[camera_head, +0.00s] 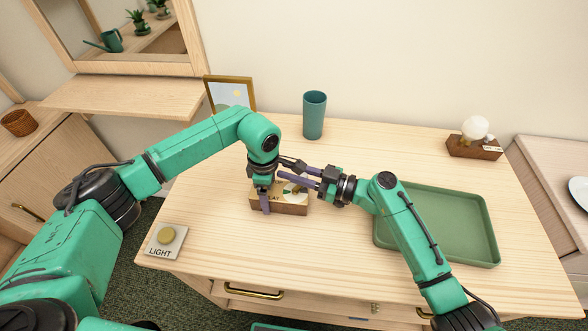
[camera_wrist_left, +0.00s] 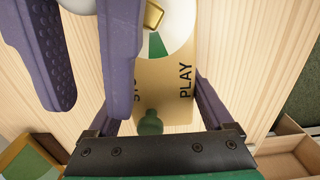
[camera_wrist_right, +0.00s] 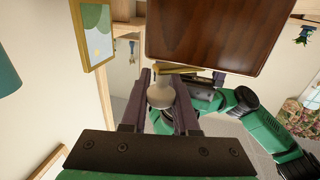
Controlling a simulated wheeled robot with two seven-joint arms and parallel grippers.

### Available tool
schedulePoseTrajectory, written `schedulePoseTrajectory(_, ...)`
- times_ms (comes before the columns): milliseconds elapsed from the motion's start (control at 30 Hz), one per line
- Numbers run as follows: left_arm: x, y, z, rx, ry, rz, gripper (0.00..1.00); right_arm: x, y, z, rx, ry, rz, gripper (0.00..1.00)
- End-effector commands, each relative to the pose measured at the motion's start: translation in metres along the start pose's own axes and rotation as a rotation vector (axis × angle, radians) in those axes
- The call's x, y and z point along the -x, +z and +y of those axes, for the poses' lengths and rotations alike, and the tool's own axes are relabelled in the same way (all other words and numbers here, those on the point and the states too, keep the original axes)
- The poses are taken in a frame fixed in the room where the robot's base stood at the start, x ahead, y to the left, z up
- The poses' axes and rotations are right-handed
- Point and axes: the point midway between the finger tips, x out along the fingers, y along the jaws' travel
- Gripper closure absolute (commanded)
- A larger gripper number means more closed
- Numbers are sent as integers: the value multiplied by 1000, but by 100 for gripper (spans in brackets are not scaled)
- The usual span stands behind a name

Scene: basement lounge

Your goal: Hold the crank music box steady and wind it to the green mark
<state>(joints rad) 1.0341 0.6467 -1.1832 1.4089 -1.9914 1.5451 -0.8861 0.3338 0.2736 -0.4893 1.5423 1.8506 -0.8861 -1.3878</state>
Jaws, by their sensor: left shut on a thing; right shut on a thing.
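The crank music box (camera_head: 293,208) is a wooden block on the desk, with "PLAY" lettering on its light top. In the left wrist view its white dial (camera_wrist_left: 178,28) carries a green wedge, the green mark (camera_wrist_left: 157,46). A brass crank part (camera_wrist_left: 153,15) lies just above the wedge, close to it. My left gripper (camera_head: 264,196) is shut on the box, one finger down its front side. My right gripper (camera_head: 282,168) comes from the right and is shut on the pale crank knob (camera_wrist_right: 160,94).
A light button (camera_head: 166,238) sits at the desk's front left. A teal cup (camera_head: 314,115) and a picture frame (camera_head: 231,92) stand behind. A green tray (camera_head: 485,225) lies right, under my right arm. A bulb on a wooden base (camera_head: 473,147) stands back right.

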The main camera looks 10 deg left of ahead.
Motion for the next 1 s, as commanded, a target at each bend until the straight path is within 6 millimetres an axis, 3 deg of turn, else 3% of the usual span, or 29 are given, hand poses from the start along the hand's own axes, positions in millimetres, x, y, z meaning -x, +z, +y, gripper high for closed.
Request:
schedulePoseTrajectory(400,2,0,1,-2,3,-2,97,-3,5,-3,-2,-217,-12,100)
schedulePoseTrajectory(967,2,0,1,-1,3,-2,97,-2,8,-6,-7,-256,-14,100)
schedulePoseTrajectory(1000,2,0,1,-1,3,-2,97,-2,8,-6,-7,-256,-15,64)
